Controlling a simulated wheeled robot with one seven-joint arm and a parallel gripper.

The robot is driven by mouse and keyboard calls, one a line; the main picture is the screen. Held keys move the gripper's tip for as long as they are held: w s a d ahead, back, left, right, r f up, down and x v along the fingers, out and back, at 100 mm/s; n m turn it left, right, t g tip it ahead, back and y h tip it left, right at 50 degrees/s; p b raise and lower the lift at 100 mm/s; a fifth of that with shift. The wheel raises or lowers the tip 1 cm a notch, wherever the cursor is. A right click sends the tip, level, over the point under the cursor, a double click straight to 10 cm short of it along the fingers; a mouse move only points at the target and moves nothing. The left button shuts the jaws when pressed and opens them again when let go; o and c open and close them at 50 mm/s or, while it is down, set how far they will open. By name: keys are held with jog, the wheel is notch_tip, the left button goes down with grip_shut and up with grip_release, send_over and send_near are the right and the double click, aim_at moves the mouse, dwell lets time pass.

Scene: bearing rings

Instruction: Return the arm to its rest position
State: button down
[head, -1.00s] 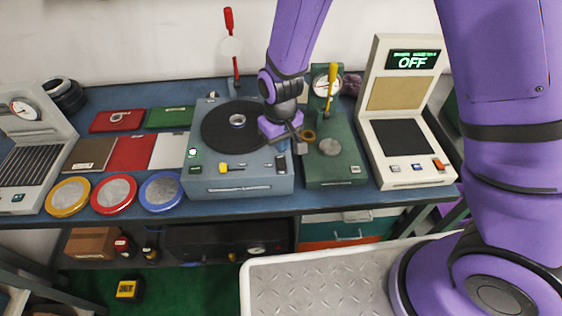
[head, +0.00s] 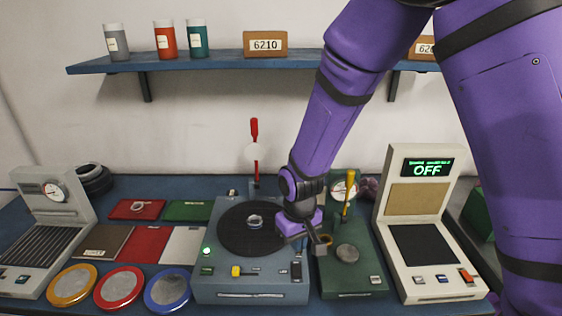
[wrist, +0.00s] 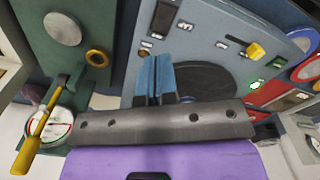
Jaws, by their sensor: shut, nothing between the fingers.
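My purple arm (head: 328,130) reaches down from the upper right of the head view. My gripper (head: 318,246) is low over the seam between the grey-blue turntable machine (head: 250,291) and the green gauge press (head: 348,283). In the wrist view the two blue fingers of my gripper (wrist: 154,78) are together with nothing between them. A brass ring (wrist: 97,58) is on the green press, beside the fingers and apart from them in that view. A steel ring (head: 255,221) lies on the dark turntable disc.
The cream machine (head: 427,230) reading OFF stands right of the press. Upright levers, red (head: 254,135) and yellow (head: 349,190), stand near my arm. Yellow, red and blue round trays (head: 167,290) line the front left. A wall shelf (head: 215,62) holds jars and a box.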

jog(key=s+d+r+m+t+y, duration=0.1)
jog(key=d+r, duration=0.5)
jog(key=r, duration=0.4)
jog(key=s+d+r+m+t, duration=0.1)
jog(key=s+d+r+m, duration=0.1)
jog(key=d+r, duration=0.65)
jog(key=s+d+r+m+t, duration=0.1)
jog(key=s+d+r, duration=0.4)
jog(key=s, duration=0.3)
jog(key=s+d+r+m+t+h, duration=0.1)
jog(key=s+d+r+t, duration=0.1)
jog(key=s+d+r, duration=0.3)
notch_tip(320, 180, up, 3)
jog(key=s, duration=0.2)
jog(key=shift+s+m, duration=0.3)
jog(key=shift+s, duration=0.05)
jog(key=shift+w, duration=0.15)
